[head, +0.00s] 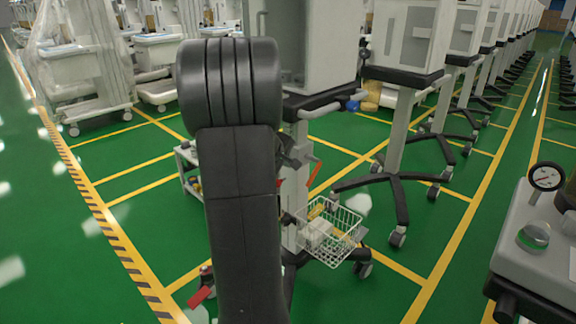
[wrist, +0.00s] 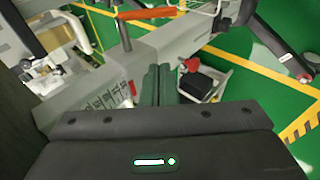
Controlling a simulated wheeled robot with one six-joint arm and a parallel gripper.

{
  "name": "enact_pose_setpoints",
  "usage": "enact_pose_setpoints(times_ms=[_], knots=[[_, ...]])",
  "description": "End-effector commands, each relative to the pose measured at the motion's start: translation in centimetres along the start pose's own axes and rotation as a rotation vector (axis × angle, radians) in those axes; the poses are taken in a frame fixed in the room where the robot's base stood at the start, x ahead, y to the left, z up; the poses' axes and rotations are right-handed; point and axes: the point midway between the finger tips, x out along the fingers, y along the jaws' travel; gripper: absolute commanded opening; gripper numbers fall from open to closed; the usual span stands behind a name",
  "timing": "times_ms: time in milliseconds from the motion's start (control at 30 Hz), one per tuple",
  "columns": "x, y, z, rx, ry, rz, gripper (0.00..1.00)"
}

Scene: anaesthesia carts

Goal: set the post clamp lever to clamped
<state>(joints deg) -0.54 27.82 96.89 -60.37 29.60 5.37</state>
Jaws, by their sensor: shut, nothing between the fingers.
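A cart post (head: 298,180) stands behind my dark arm in the head view, and the arm hides part of it. A red-orange lever (head: 314,174) sticks out at an angle on the right side of the post. In the wrist view a red lever (wrist: 152,13) lies near the top edge, across the grey post (wrist: 155,45). My gripper (wrist: 158,70) is shut and empty, its two fingers side by side. Its tips are below the lever in the picture and apart from it. In the head view my gripper is hidden behind my arm. I cannot tell the clamp's state.
A white wire basket (head: 330,232) hangs low on the post's right, with pale items inside. A cabinet (head: 318,45) sits on top. A bench with a gauge (head: 546,177) stands at the right. More carts (head: 400,75) stand behind. Green floor at the left is open.

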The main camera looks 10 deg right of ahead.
Motion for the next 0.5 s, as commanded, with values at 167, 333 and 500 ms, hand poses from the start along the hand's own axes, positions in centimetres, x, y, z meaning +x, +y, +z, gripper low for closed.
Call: enact_pose_setpoints(times_ms=[167,333,500], knots=[[4.2,-0.3,0.2,0.001,-0.004,-0.002,0.00],[7.8,-0.2,0.2,0.001,-0.003,-0.002,0.00],[9.6,-0.2,1.9,0.003,-0.004,-0.001,0.00]])
